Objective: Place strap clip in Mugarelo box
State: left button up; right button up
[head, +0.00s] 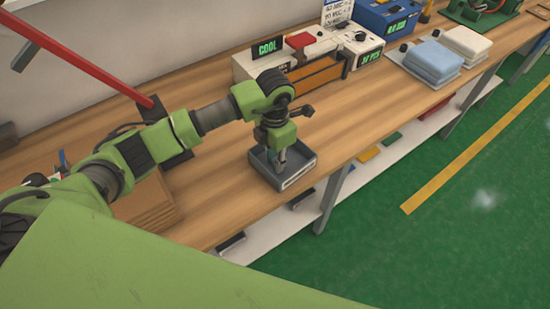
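A small grey open-topped box (308,166) with a pale label on its front wall stands near the front edge of the wooden bench. The label's writing is too small to read, so I cannot tell whether it says Mugarelo. My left gripper (282,162) points down, with its fingertips within the box's outline. I cannot tell whether the fingers are open or shut. No strap clip can be made out; the gripper and box walls hide part of the box's inside. My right gripper is not in view.
A machine with a green COOL display (267,47) stands behind the box. A blue device (385,18) and folded blue cloths (433,60) are farther right. A red bar (75,55) slants at the left. A lower shelf (400,146) holds small items. Bench right of the box is clear.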

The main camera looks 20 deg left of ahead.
pick_arm(q)
jog(key=o, duration=0.4)
jog(key=shift+o, duration=0.2)
jog(key=shift+r+p, duration=0.3)
jog(key=shift+p, duration=0.05)
notch_tip(320, 180, up, 12)
jog(key=b, duration=0.3)
jog(key=shift+f, duration=0.15)
